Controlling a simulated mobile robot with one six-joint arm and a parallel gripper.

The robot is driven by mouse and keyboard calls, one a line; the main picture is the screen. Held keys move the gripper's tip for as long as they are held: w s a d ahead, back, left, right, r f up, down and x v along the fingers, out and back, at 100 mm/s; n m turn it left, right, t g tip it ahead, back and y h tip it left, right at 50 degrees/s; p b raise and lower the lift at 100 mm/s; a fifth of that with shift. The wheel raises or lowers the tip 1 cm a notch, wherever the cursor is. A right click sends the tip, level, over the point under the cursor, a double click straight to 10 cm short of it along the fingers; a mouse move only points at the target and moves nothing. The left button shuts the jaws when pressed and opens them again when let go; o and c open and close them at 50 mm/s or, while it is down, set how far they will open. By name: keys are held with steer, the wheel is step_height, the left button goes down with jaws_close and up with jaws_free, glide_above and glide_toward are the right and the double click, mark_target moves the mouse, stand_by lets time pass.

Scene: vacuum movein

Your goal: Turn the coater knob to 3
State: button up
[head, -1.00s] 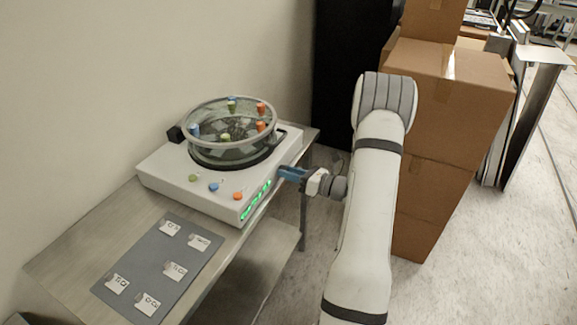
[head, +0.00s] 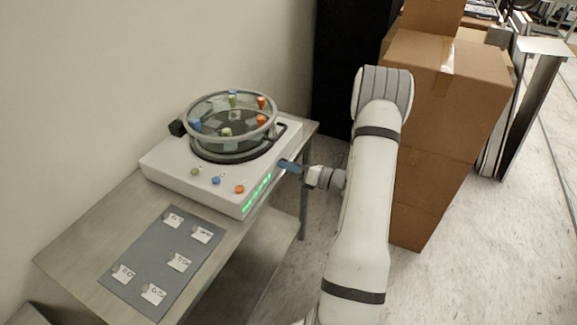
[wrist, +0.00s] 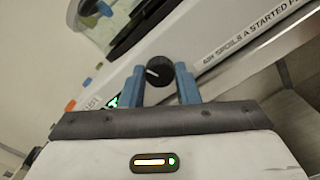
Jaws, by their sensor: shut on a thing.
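The coater (head: 165,165) is a white box with a clear round bowl on top, standing on a metal table. Its black knob (wrist: 158,71) has a white pointer line and shows on the side panel in the wrist view. My gripper's blue fingers (wrist: 160,76) stand on either side of the knob and are shut on it. In the head view my gripper (head: 288,165) reaches the coater's right side from the right, and the knob is hidden there. Any numbers around the knob cannot be read.
The bowl (head: 231,117) holds several coloured pieces. Green, blue and orange buttons sit on the coater's top, with a green lit display (head: 257,193) on its side. A grey mat (head: 150,238) with several cards lies in front. Cardboard boxes (head: 450,100) stand behind my arm.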

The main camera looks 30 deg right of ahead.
steer(key=o, duration=0.5)
steer(key=shift+s+a+f, duration=0.1)
steer(key=shift+s+f, duration=0.05)
steer(key=shift+f, duration=0.05)
steer(key=o, duration=0.5)
steer(key=shift+r, duration=0.15)
steer(key=shift+c, duration=0.2)
steer(key=v, duration=0.7)
steer(key=shift+s+d+b, duration=0.25)
steer(key=shift+d+b, duration=0.1)
